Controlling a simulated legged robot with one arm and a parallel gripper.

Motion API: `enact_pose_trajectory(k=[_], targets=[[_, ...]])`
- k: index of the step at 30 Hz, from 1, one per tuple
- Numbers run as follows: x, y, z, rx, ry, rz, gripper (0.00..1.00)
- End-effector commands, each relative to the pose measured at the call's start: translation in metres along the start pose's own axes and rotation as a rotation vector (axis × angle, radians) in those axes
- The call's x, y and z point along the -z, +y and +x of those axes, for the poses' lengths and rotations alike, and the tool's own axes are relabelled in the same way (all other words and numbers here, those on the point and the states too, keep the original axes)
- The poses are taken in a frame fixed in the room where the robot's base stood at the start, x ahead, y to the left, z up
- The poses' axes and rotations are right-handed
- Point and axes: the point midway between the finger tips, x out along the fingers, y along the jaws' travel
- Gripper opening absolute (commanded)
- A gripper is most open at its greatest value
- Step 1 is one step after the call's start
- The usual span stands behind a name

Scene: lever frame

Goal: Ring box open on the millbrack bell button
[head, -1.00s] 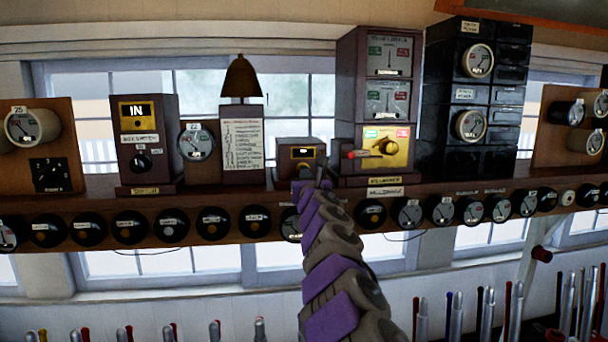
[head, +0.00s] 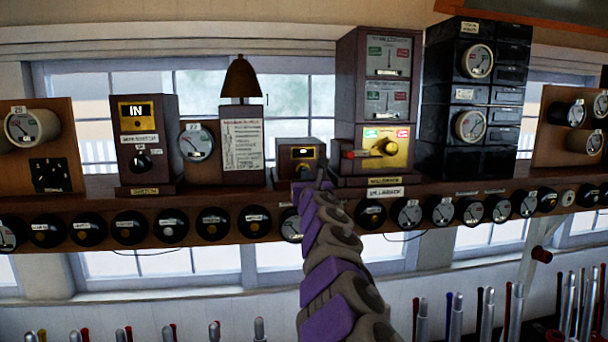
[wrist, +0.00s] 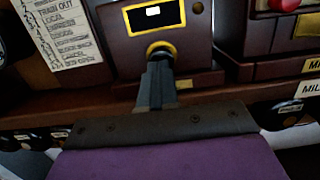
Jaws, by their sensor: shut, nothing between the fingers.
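The small dark wooden box (head: 287,155) with a yellow-framed window stands on the shelf, left of the Millbrack instrument (head: 345,110). In the wrist view the box (wrist: 205,65) fills the upper middle, with a yellow-ringed round button (wrist: 160,46) below its window. My gripper (wrist: 158,66) is shut and empty. Its fingertips point at the button and overlap its lower part; I cannot tell whether they touch it.
A brass-coloured bell (head: 241,78) on a wooden case stands left of the box. The Millbrack instrument has a red knob (wrist: 284,4) close to the right of the box. Round dials (head: 213,222) line the shelf (head: 95,190) front. Levers (head: 487,310) stand below.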

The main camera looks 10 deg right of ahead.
Motion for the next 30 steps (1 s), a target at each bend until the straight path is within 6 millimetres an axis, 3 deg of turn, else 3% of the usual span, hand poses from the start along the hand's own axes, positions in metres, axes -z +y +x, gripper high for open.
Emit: enact_pose_trajectory(k=[6, 19, 30], targets=[[-0.001, 0.001, 0.006, -0.002, -0.003, -0.001, 0.0], [-0.003, 0.002, -0.009, -0.003, -0.003, -0.003, 0.0], [-0.002, 0.001, -0.009, -0.003, -0.002, 0.0, 0.0]])
